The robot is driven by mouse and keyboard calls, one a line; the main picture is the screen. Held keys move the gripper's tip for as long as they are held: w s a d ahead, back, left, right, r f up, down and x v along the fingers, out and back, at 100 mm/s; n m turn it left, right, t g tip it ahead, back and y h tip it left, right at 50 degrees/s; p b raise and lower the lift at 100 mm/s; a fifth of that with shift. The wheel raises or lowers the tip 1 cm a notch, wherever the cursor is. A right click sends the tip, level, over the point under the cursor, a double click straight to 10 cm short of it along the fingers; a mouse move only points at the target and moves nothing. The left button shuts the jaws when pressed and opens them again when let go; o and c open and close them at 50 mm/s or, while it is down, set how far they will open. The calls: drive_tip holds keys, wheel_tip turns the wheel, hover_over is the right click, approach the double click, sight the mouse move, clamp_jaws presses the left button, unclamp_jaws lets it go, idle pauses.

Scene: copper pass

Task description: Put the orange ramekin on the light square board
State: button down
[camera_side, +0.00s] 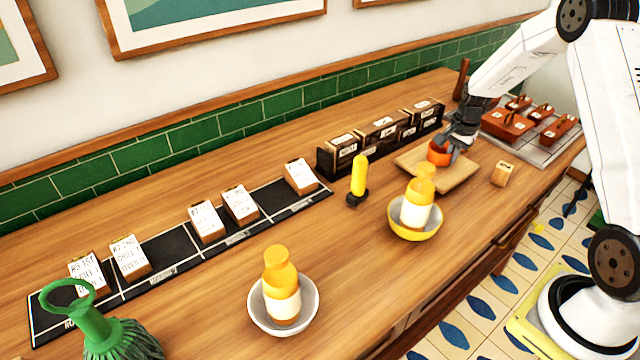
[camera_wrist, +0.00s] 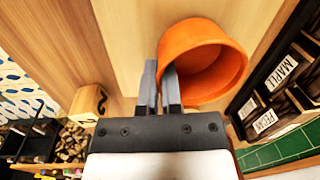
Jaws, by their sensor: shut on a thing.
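The orange ramekin (camera_side: 439,153) is at my gripper (camera_side: 458,146), over the light square board (camera_side: 462,181) in the side view. In the wrist view the ramekin (camera_wrist: 205,65) shows its open mouth, and my gripper's fingers (camera_wrist: 160,85) are shut on its wall, one finger outside and one by the rim. The light board (camera_wrist: 130,50) lies behind it in that view. I cannot tell whether the ramekin's base touches the board.
A small numbered wooden block (camera_side: 503,173) stands right of the board. A yellow bowl with a bottle (camera_side: 415,220) is in front. A dark labelled rack (camera_side: 380,135) stands behind.

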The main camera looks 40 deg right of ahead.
drive_tip(key=shift+f, duration=0.25)
drive_tip(key=shift+f, duration=0.15)
drive_tip(key=c, duration=0.8)
unclamp_jaws()
wheel_tip(320, 180, up, 12)
drive_tip(key=s, duration=0.1)
drive_tip(key=shift+d, duration=0.15)
